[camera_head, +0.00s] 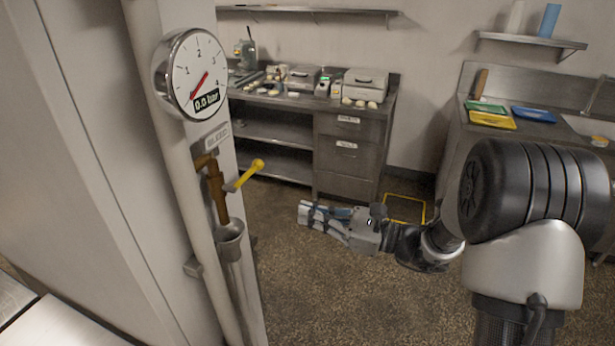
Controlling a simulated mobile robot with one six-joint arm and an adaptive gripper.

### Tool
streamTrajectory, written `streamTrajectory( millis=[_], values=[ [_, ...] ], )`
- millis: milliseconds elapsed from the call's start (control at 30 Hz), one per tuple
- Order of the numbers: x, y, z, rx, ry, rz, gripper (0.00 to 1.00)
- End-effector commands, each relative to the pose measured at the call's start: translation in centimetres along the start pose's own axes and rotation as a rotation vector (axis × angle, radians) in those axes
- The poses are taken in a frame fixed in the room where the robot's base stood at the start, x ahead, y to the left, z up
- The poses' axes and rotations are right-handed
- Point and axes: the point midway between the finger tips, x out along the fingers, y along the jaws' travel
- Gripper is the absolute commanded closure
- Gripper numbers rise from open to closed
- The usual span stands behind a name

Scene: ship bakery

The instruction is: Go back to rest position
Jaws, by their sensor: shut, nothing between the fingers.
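My gripper (306,214) is shut and empty. It points left over the open floor, with my arm reaching in from the right side of the picture. A pipe valve with a yellow lever (245,175) stands to the left of my gripper, apart from it. The lever slants up to the right from the brown pipe. A small metal cup (230,243) sits under the pipe. A round gauge (192,75) above reads 0.0 bar, and a label below it reads BLEED.
A steel workbench (345,128) with drawers, boxes and dough pieces stands at the back. A steel counter at the right holds green, yellow and blue boards (533,114) near a sink. A yellow square outline (405,209) marks the floor. The speckled floor (330,290) is clear.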

Motion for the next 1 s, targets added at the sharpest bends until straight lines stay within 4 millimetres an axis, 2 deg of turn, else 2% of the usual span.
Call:
streamTrajectory(
  millis=[67, 167, 267, 300, 433, 500, 600, 700, 833, 1000],
  values=[
    [0.1, 0.3, 0.2, -0.010, 0.007, 0.011, 1.00],
    [0.5, 2.2, 1.1, -0.063, 0.048, 0.068, 1.00],
    [0.7, 6.3, 2.4, -0.176, 0.136, 0.188, 1.00],
    [0.6, 8.3, 2.8, -0.239, 0.184, 0.248, 1.00],
    [-1.2, 14.7, 3.3, -0.470, 0.352, 0.452, 1.00],
    [-2.9, 17.5, 3.1, -0.602, 0.442, 0.557, 1.00],
    [-5.8, 20.7, 2.7, -0.801, 0.573, 0.700, 1.00],
    [-9.3, 22.6, 2.2, -1.010, 0.706, 0.836, 1.00],
    [-14.1, 23.7, 1.9, -1.284, 0.880, 1.000, 1.00],
    [-19.0, 23.1, 2.5, -1.586, 1.079, 1.166, 1.00]
  ],
)
